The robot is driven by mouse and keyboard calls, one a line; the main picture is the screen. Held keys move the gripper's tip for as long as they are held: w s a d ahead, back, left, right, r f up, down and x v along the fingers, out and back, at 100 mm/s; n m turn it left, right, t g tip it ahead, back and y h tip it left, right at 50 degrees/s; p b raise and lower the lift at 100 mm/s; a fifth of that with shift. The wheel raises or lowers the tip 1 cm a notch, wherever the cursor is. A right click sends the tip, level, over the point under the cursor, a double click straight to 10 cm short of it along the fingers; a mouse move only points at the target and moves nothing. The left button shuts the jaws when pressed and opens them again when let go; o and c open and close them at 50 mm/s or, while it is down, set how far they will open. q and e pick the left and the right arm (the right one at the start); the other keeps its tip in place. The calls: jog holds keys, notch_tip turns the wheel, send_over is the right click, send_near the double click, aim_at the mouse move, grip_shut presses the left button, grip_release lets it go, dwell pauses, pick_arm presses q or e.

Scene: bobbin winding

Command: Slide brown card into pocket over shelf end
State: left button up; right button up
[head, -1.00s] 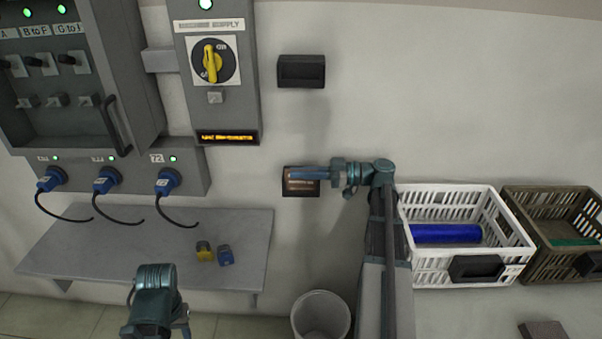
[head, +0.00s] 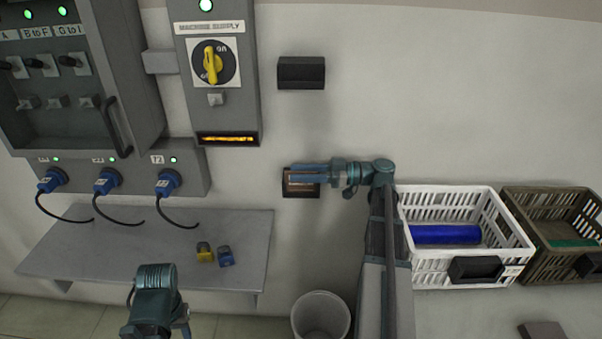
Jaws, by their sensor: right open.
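The brown card (head: 302,187) sits in a dark pocket (head: 287,191) on the wall, above and to the right of the shelf's right end. My right gripper (head: 296,173) is at the pocket's upper part, its fingers pointing left across it. It is open, and its fingers hide part of the card. I cannot tell whether a finger still touches the card. The grey shelf (head: 120,250) is fixed to the wall at the lower left. My left arm shows in front of the shelf, but its fingertips are not in view.
A second dark holder (head: 301,72) is on the wall above. A yellow padlock (head: 205,252) and a blue one (head: 225,256) lie on the shelf. A bin (head: 320,297) stands below. A white crate (head: 510,250) and a brown crate (head: 510,195) are at right.

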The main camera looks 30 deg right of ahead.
notch_tip(320, 180, up, 4)
jog(key=p, duration=0.3)
jog(key=shift+p, duration=0.3)
jog(key=s+a, duration=0.8)
jog(key=s, duration=0.5)
jog(key=shift+s+a+r+p, duration=0.2)
jog(key=shift+s+r+p, duration=0.1)
jog(key=shift+s+p, duration=0.05)
